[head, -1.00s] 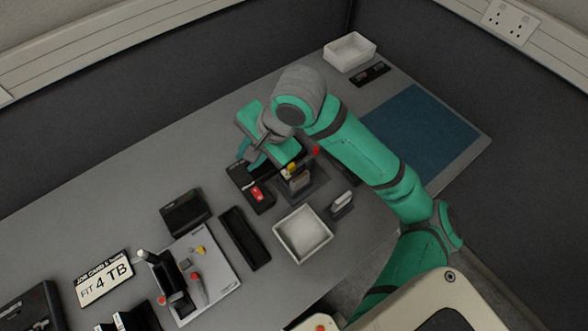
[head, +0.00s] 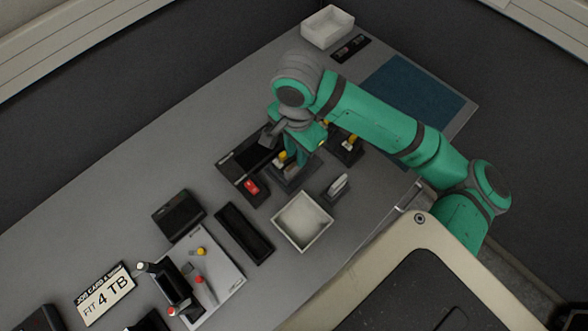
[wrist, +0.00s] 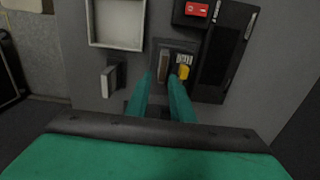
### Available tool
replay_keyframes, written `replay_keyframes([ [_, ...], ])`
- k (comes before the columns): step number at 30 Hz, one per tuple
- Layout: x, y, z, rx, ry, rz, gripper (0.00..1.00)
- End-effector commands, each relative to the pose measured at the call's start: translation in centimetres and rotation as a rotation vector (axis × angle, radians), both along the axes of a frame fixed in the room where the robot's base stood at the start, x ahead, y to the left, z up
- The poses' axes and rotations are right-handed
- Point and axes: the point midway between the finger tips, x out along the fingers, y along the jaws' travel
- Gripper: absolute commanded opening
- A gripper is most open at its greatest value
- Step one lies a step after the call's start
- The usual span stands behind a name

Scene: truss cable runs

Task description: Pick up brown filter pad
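The brown filter pad (wrist: 164,66) stands on edge in a dark holder (wrist: 176,46) in the wrist view. It is beside a yellow-tipped item (wrist: 184,72). In the head view the pad (head: 292,173) is small and partly hidden near my arm. My gripper (wrist: 162,77) is open, its two teal fingers pointing at the holder. The pad shows between and just beyond the fingertips. I cannot tell whether either finger touches it. In the head view my gripper (head: 300,158) is over the back of the holder.
A white open tray (head: 302,221) and a pale pad in a small stand (head: 336,187) are close by. A black case with a red item (head: 251,187) lies to the left. Another holder with a yellow-tipped item (head: 350,143) stands behind, near my arm.

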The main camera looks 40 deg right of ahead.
Motion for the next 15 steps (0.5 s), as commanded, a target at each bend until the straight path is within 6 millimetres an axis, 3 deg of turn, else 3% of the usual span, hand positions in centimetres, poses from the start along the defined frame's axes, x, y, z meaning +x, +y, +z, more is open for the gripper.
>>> replay_keyframes([
  [9, 0.3, 0.6, -4.1, 0.001, 0.001, 0.010, 0.21],
  [15, 0.3, 0.5, -5.0, 0.001, -0.001, 0.009, 0.21],
])
